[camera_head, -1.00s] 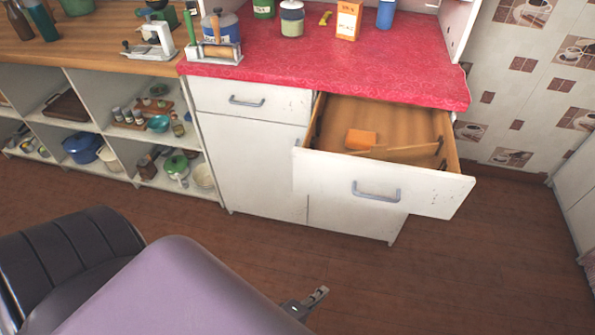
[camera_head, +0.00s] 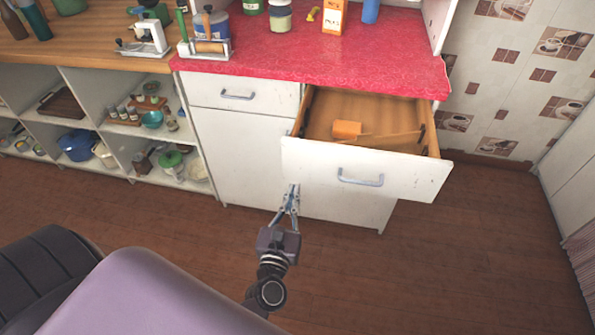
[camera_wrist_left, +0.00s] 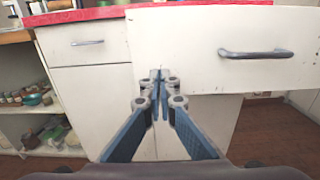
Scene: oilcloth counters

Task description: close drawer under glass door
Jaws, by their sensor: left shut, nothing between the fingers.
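The open drawer (camera_head: 405,179) is pulled out under the right part of the red counter. Its white front has a grey handle (camera_head: 360,178), and an orange block (camera_head: 346,129) lies inside. The drawer front also fills the upper right of the left wrist view (camera_wrist_left: 215,70). My left gripper (camera_head: 292,188) is shut and empty, pointing at the cabinet just below and left of the handle, near the drawer front's lower left corner. In the left wrist view its fingertips (camera_wrist_left: 160,74) meet in the middle, left of the handle. I cannot tell whether they touch the front. My right gripper is not in view.
A closed drawer (camera_head: 243,95) sits left of the open one, above a cabinet door (camera_head: 240,160). Open shelves (camera_head: 140,165) stand to the left. The red counter (camera_head: 330,70) carries jars and boxes. The brown floor (camera_head: 430,270) at right is clear.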

